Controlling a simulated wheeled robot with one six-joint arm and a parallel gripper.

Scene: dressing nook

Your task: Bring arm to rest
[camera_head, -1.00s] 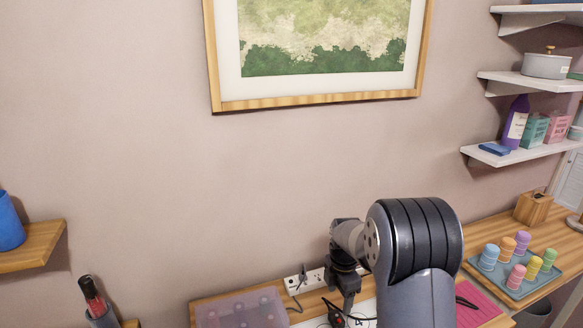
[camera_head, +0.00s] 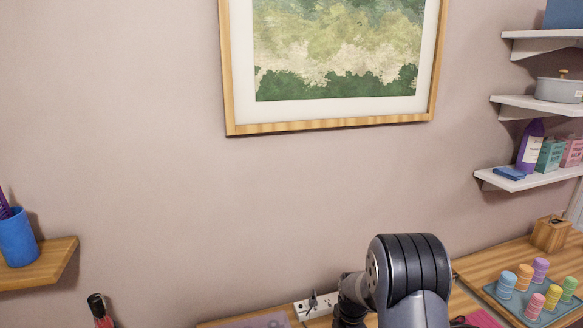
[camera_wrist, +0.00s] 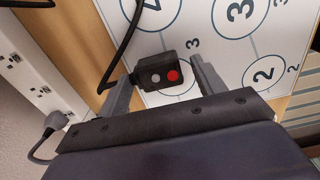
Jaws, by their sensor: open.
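My gripper (camera_wrist: 160,82) shows in the wrist view with its two fingers apart. A small black box (camera_wrist: 165,75) with a red and a white button shows in the gap between the fingertips; I cannot tell whether they touch it. A black cord (camera_wrist: 128,40) runs up from near the box. Below lies a white board (camera_wrist: 225,65) with numbered circles. In the head view my arm rises at the lower right, and the gripper itself is hidden or below the frame.
A power strip (camera_wrist: 40,92) with a grey plug runs along the wall; it also shows in the head view (camera_head: 318,304). A tray (camera_head: 530,312) with several coloured cylinders is at the right. Wall shelves (camera_head: 535,178) hang above it. A framed picture (camera_head: 330,126) hangs on the wall.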

